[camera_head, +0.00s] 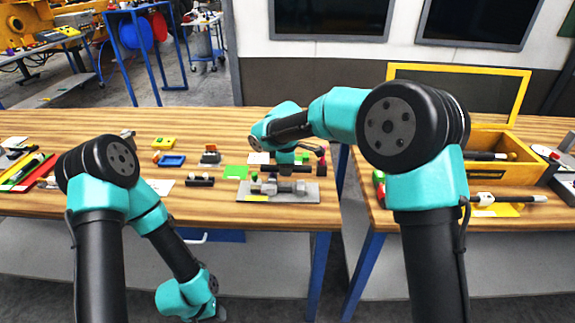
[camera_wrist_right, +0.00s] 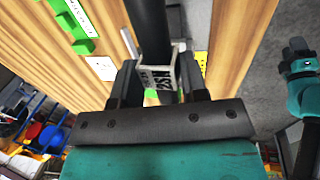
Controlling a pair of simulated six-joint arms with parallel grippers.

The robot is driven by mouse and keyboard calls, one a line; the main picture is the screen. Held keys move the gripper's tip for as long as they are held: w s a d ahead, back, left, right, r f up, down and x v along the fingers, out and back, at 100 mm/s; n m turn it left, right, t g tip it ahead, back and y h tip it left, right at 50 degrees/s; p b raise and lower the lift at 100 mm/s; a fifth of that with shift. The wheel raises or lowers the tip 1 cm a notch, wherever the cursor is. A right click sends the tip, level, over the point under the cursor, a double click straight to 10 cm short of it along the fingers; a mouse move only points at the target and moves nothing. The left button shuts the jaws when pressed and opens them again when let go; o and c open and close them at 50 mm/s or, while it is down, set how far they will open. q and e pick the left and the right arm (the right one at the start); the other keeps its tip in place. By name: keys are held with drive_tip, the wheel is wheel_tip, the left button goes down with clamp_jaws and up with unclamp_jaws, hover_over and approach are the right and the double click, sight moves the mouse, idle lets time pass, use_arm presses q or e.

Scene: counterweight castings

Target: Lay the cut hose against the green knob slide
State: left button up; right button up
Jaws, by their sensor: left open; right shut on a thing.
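My right gripper (camera_wrist_right: 157,85) is shut on a black cylindrical piece (camera_wrist_right: 150,25) with a white printed block at its near end; it looks like the cut hose. In the head view my right gripper (camera_head: 284,160) hangs over the back of the left table, and I cannot make out the hose there. A green piece with a pale grey strip (camera_wrist_right: 76,22), likely the green knob slide, lies apart from the hose at the upper left of the wrist view. Small green parts beside the gripper (camera_head: 302,157) may be it. My left gripper (camera_head: 215,313) is open, low in front of the table.
A grey plate (camera_head: 306,194) with metal parts lies in front of my right gripper. A green card (camera_head: 236,173), a white card (camera_wrist_right: 101,68), a blue tray (camera_head: 172,161) and a black block (camera_head: 200,181) lie nearby. A yellow-framed wooden box (camera_head: 520,172) stands on the right table, across a gap.

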sight(285, 188)
drive_tip(key=shift+s+x, duration=0.2)
drive_tip(key=shift+x, duration=0.7)
drive_tip(key=shift+s+x, duration=0.2)
drive_tip(key=shift+x, duration=0.75)
drive_tip(key=shift+s+x, duration=0.15)
drive_tip(key=shift+x, duration=0.75)
drive_tip(key=shift+f, duration=0.75)
drive_tip(key=shift+a, duration=0.2)
idle(1.2)
drive_tip(key=o, duration=0.9)
drive_tip(key=shift+o, duration=0.2)
drive_tip(key=shift+w, duration=0.1)
drive_tip(key=shift+r, duration=0.1)
drive_tip(key=shift+w+r, duration=0.1)
drive_tip(key=shift+r, duration=1.55)
drive_tip(key=shift+w+v, duration=0.2)
drive_tip(key=shift+v, duration=0.65)
drive_tip(key=shift+w+v, duration=0.15)
drive_tip(key=shift+v, duration=0.7)
drive_tip(key=shift+s+r, duration=0.1)
drive_tip(key=shift+s, duration=0.05)
